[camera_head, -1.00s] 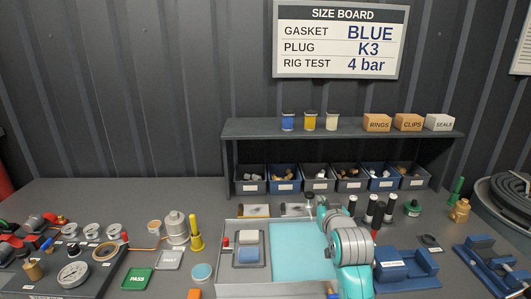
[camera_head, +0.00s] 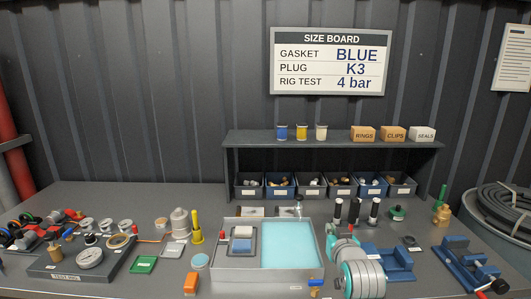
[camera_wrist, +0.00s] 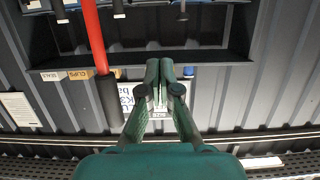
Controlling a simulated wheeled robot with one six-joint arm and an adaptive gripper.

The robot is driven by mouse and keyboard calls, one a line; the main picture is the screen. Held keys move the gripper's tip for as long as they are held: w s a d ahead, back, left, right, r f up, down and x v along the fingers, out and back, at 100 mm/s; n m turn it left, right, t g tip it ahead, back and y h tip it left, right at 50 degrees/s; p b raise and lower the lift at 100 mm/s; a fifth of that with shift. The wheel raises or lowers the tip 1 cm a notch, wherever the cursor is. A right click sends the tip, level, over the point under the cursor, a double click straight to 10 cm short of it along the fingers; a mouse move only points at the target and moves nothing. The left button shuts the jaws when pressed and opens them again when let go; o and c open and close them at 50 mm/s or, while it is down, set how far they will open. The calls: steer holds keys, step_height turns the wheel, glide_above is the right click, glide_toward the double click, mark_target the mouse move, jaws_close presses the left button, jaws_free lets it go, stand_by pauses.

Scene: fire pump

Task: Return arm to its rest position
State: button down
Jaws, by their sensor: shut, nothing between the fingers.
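I cannot make out the fingers in the head view. The wrist view is upside down, with the shelf along its upper part.
The size board (camera_head: 331,62) hangs above a dark shelf (camera_head: 240,138) with jars and boxes. A grey tray (camera_head: 320,238) with a light blue mat lies before it. Blue fixtures (camera_head: 470,262) stand right. A red bar (camera_wrist: 94,38) with a black end shows left of the fingers.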

steer(key=s+f, duration=1.1)
steer(key=s, duration=0.3)
steer(key=s+f, duration=1.2)
steer(key=s, duration=0.2)
steer(key=s+f, duration=0.1)
steer(key=s, duration=1.6)
steer(key=r+v, duration=0.2)
steer(key=v, duration=1.4)
steer(key=shift+r, duration=0.25)
